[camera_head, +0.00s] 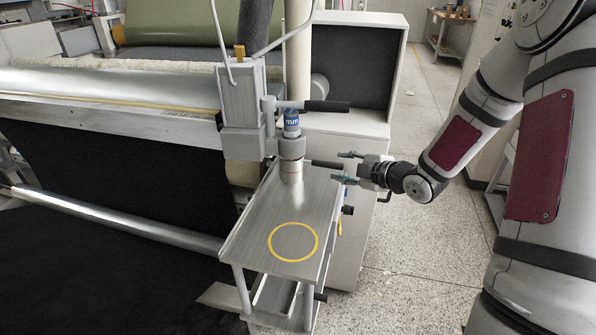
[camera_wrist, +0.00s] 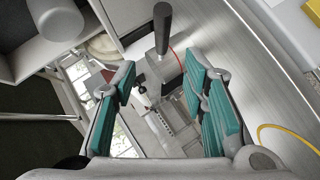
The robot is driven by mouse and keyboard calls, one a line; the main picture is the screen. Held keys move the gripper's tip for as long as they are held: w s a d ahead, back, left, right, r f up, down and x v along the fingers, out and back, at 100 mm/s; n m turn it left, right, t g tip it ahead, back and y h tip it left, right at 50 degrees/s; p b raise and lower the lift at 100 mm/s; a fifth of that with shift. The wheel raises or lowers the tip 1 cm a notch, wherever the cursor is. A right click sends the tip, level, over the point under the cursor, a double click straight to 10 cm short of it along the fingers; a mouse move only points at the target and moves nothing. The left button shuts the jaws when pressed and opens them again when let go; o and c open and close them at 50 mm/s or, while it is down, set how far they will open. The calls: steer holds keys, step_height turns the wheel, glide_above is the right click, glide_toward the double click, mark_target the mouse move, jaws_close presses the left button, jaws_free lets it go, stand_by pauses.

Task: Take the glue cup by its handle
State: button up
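The glue cup (camera_head: 291,171) is a grey metal cylinder standing on the far part of the small metal table, directly below a blue cylinder. Its black handle (camera_head: 326,164) sticks out to the right. My gripper (camera_head: 345,169) is open, with its teal-padded fingers at the outer end of this handle. I cannot tell whether they touch it. In the wrist view the open fingers (camera_wrist: 165,85) have a black bar (camera_wrist: 163,28) above and between them, joined to a grey metal part. I cannot tell for certain which handle that bar is.
The metal table (camera_head: 261,218) carries a yellow ring (camera_head: 293,242) on its near part. Above the cup are the blue cylinder (camera_head: 291,124) and another black handle (camera_head: 327,106). A large roller machine (camera_head: 110,120) stands left. Speckled floor (camera_head: 425,240) is open to the right.

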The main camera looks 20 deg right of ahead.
mark_target(324, 164)
steer(key=x, duration=0.5)
steer(key=b+x, duration=0.1)
steer(key=x, duration=0.5)
steer(key=shift+s+d+f, duration=0.1)
steer(key=shift+d+f, duration=0.1)
jaws_close()
